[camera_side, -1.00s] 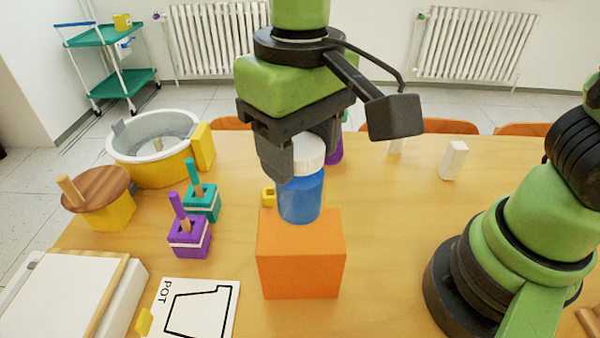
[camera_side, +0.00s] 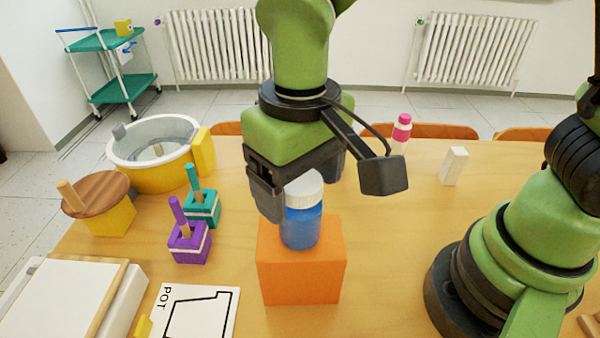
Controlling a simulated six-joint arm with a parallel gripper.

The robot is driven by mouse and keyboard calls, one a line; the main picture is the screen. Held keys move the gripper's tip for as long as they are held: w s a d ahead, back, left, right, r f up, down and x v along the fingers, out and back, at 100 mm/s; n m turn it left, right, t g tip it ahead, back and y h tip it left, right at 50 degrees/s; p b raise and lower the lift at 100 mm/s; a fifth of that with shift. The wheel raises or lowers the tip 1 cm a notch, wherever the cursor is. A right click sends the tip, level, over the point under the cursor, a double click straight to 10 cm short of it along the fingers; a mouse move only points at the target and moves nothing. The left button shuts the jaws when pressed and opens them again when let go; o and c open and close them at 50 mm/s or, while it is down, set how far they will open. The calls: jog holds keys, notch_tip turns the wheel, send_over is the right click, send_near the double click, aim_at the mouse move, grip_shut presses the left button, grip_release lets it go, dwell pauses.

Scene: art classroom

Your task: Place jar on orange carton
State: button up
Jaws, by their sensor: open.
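The jar (camera_side: 301,228), blue with a white lid, stands upright on top of the orange carton (camera_side: 300,278), its base within the carton's top face. The carton sits on the table. My gripper (camera_side: 302,196) is open around the upper part of the jar, one finger on the left of the lid and the other behind it to the right. The left finger covers a little of the jar's left edge, and a gap there is hard to judge.
Purple (camera_side: 188,243) and teal (camera_side: 202,209) peg blocks stand left of the carton. Behind them are a yellow pot (camera_side: 157,174) and its wooden lid (camera_side: 97,193). A white block (camera_side: 453,166) and a pink-capped bottle (camera_side: 402,128) stand back right.

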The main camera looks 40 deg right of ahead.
notch_tip(320, 180, up, 12)
jog(key=s+d+m+t+y, duration=0.1)
jog(key=s+d+m+t, duration=0.1)
jog(key=d, duration=0.5)
jog(key=s+d+m+t+y, duration=0.1)
jog(key=s+d+m+t, duration=0.1)
jog(key=s+d+t, duration=0.3)
jog(key=shift+s+d+r, duration=0.25)
jog(key=shift+s+d, duration=0.2)
jog(key=shift+d, duration=0.6)
